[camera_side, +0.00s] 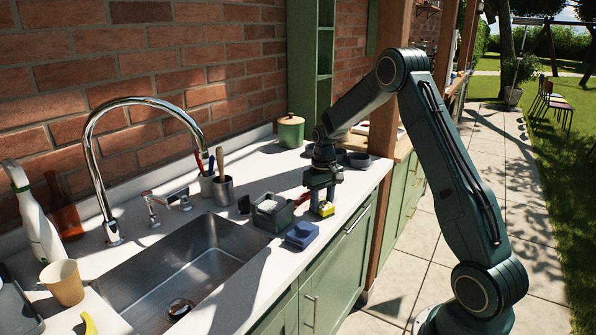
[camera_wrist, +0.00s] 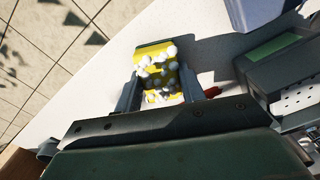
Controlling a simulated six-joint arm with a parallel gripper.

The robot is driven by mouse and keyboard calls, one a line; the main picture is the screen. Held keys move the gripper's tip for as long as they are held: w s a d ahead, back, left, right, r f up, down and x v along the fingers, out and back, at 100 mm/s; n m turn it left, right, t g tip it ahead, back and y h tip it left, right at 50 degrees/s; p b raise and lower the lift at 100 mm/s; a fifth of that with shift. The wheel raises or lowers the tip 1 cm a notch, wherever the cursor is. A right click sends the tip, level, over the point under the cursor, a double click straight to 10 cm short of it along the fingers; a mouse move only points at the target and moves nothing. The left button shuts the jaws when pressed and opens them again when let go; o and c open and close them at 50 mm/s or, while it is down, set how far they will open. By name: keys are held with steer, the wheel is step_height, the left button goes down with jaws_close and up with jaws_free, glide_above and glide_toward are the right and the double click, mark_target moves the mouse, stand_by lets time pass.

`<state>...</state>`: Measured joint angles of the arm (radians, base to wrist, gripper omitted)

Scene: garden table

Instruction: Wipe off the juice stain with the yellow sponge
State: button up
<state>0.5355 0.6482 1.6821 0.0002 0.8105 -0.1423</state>
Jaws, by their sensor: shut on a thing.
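The yellow sponge (camera_side: 326,209) is between the fingers of my gripper (camera_side: 320,196), low over the white counter near its front edge. In the wrist view the yellow sponge (camera_wrist: 148,51) shows white foam blobs on it, and my gripper (camera_wrist: 157,86) is shut on it from both sides. Whether the sponge touches the counter is unclear. A small red patch (camera_side: 302,198) shows just left of my gripper in the side view. A red bit (camera_wrist: 212,91) also shows right of the fingers in the wrist view; I cannot tell whether it is the juice stain.
A dark caddy (camera_side: 260,222) and a blue block (camera_side: 302,234) stand close to the left of my gripper. The sink (camera_side: 190,270) with its tall tap (camera_side: 88,150) lies farther left. A lidded green pot (camera_side: 290,132) and a dark bowl (camera_side: 359,160) stand behind.

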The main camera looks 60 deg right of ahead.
mark_target(310, 216)
steer(key=a, duration=0.3)
steer(key=shift+a, duration=0.2)
steer(key=shift+w, duration=1.15)
steer(key=d, duration=0.8)
steer(key=shift+s+f, duration=0.1)
steer(key=shift+d, duration=0.15)
steer(key=shift+w, duration=1.15)
steer(key=shift+a, duration=4.05)
steer(key=shift+s, duration=1.1)
steer(key=shift+d, duration=3.95)
steer(key=shift+d+r, duration=0.1)
steer(key=shift+r, duration=0.15)
step_height(310, 216, up, 8)
steer(key=shift+f, duration=0.1)
